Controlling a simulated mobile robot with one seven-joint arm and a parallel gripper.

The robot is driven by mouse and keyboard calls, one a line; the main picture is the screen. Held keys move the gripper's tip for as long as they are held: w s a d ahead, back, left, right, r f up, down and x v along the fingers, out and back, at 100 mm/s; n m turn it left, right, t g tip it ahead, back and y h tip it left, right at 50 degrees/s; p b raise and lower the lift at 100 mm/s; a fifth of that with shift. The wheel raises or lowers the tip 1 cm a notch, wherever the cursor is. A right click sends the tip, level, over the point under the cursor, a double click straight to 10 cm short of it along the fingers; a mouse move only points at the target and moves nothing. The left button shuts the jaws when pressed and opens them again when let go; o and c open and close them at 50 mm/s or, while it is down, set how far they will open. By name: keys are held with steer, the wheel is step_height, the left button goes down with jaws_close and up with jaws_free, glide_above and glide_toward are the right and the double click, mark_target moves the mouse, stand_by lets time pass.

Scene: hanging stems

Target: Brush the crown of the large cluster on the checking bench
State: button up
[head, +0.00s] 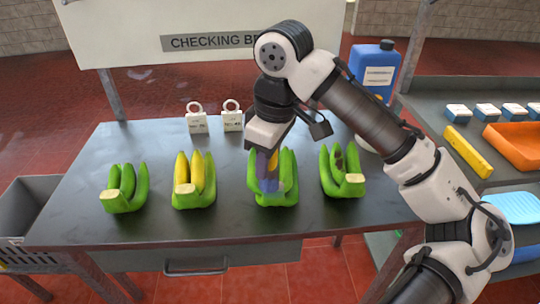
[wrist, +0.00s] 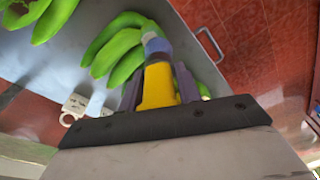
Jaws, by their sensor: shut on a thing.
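Several green banana clusters stand in a row on the dark checking bench (head: 120,165). The third from the left (head: 288,190) looks the largest and sits under my gripper (head: 266,170); it also shows in the wrist view (wrist: 112,45). My gripper (wrist: 160,88) is shut on a brush with a yellow handle (wrist: 158,82) and a bluish, pale head (wrist: 155,43). The brush head is at the cluster's crown end; whether it touches is unclear. In the head view my gripper hides part of the cluster and most of the brush.
A cluster with yellow fingers (head: 184,170) stands to the left, another cluster (head: 350,184) to the right. Two white ring-topped tags (head: 196,123) and a blue jug (head: 368,62) are behind. A side shelf holds an orange tray (head: 512,145). The bench's front strip is clear.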

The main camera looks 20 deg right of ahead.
steer(key=shift+s+d, duration=0.2)
steer(key=shift+d, duration=0.3)
steer(key=shift+s+d, duration=0.2)
steer(key=shift+d, duration=0.25)
steer(key=shift+w+a+p, duration=0.25)
steer(key=shift+a, duration=0.25)
steer(key=shift+w+a+p, duration=0.2)
steer(key=shift+a+p, duration=0.05)
steer(key=shift+a, duration=0.25)
steer(key=shift+s+d+p, duration=0.25)
steer(key=shift+d, duration=0.3)
steer(key=shift+s+d+p, duration=0.2)
steer(key=shift+d, duration=0.3)
step_height(320, 180, up, 9)
steer(key=p, duration=0.9)
steer(key=shift+p, duration=0.35)
